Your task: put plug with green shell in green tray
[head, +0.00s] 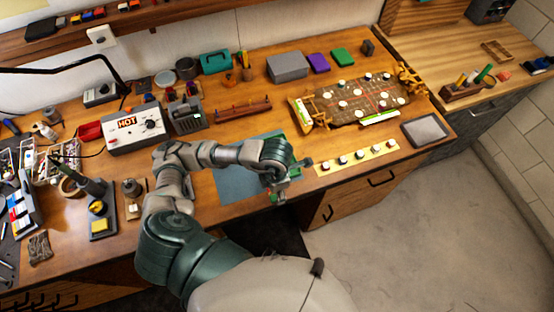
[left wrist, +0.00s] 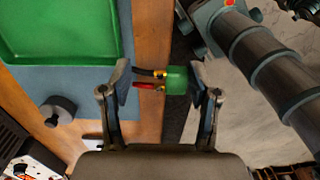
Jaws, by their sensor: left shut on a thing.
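The plug with the green shell (left wrist: 177,80) is between the fingers of my left gripper (left wrist: 160,75) in the left wrist view. It has yellow metal ends with one black and one red lead, pointing left. The left gripper is shut on it, over the table's front edge. In the head view the left gripper (head: 284,190) is at the front edge, its arm crossing the blue-grey mat (head: 232,182). The green tray (left wrist: 62,62) lies on the mat, up and left of the plug in the left wrist view. My arm hides most of it in the head view. My right gripper is not in view.
A small dark knobbed object (left wrist: 58,110) stands by the tray. A yellow strip (head: 357,158) with several round pieces lies right of the gripper; a grey tray (head: 426,130) is farther right. A white HOT box (head: 136,131) stands left. The floor is open in front.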

